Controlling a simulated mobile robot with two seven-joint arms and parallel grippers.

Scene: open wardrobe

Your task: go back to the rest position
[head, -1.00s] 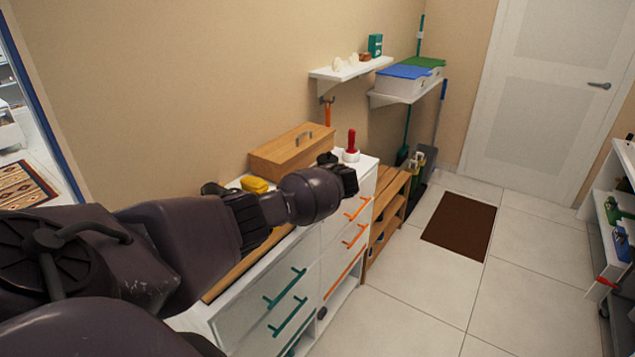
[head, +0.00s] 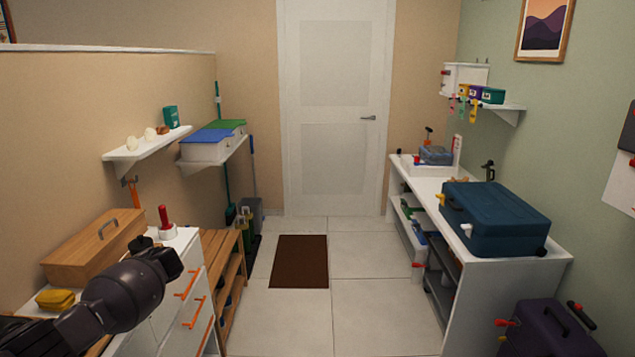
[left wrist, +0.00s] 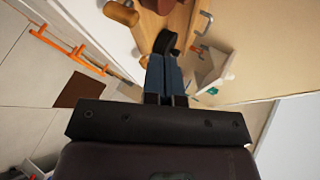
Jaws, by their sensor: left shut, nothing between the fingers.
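My left gripper (head: 172,262) reaches in from the lower left in the head view, over the white drawer cabinet (head: 170,318). In the left wrist view its fingers (left wrist: 163,72) are together with nothing between them. Its fingertips are too small to read in the head view. In that view the gripper is just right of the wooden box with a metal handle (head: 95,245) and below the red-handled tool (head: 165,222). I cannot tell if it touches anything. My right gripper is not in view.
A yellow object (head: 56,299) lies on the cabinet beside my arm. Orange drawer handles (head: 192,312) stick out at its front. A slatted wooden rack (head: 222,250) stands beyond. The tiled floor is free around the brown mat (head: 300,262). A blue case (head: 495,220) sits on the right bench.

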